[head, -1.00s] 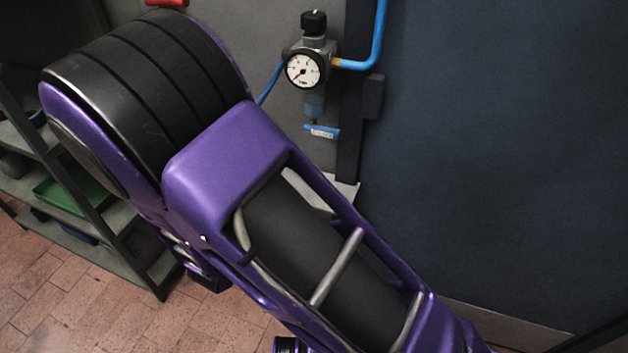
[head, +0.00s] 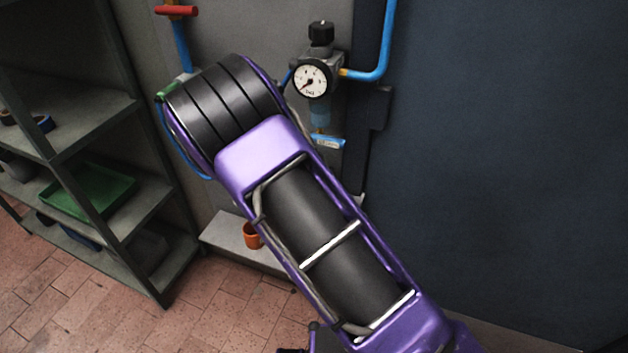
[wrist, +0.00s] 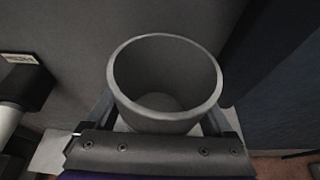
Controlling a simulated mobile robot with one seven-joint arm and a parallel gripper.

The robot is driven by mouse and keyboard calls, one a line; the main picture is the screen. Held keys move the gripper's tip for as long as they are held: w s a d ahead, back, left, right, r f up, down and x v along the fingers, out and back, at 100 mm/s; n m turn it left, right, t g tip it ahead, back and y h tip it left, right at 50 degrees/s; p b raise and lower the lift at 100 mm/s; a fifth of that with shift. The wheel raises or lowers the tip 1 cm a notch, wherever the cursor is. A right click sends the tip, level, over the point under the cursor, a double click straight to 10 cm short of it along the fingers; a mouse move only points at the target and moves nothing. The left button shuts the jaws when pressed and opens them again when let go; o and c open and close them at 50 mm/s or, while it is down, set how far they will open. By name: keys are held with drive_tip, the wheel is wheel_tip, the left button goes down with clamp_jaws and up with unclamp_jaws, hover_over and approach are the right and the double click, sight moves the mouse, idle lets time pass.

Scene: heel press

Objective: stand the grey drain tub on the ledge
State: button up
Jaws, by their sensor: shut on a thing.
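The grey drain tub (wrist: 150,125) is upright and open at the top in the wrist view, and its inside looks empty. My gripper (wrist: 162,112) is shut on it, with a finger on each side of the tub's wall. The pale ledge (head: 222,229) runs along the foot of the wall in the head view. Part of a pale surface that looks like the ledge (wrist: 50,154) shows below and left of the tub in the wrist view. Whether the tub's base touches it is hidden. In the head view my arm hides the tub and gripper.
An orange cup (head: 252,236) stands on the ledge. A gauge (head: 313,80) with a blue pipe and a blue-handled valve is on the wall above. A red-handled valve (head: 177,11) is further left. Shelving with a green tray (head: 88,195) stands at left.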

wheel_tip(320, 180, down, 4)
drive_tip(key=shift+r, duration=0.2)
drive_tip(key=shift+w+f, duration=0.2)
drive_tip(key=shift+f, duration=0.2)
drive_tip(key=shift+f+b, duration=0.15)
drive_tip(key=shift+b, duration=0.2)
drive_tip(key=o, duration=1)
drive_tip(key=shift+s+r, duration=0.15)
drive_tip(key=shift+r, duration=0.1)
drive_tip(key=p+v, duration=0.1)
drive_tip(key=v, duration=1)
drive_tip(key=shift+s, duration=0.35)
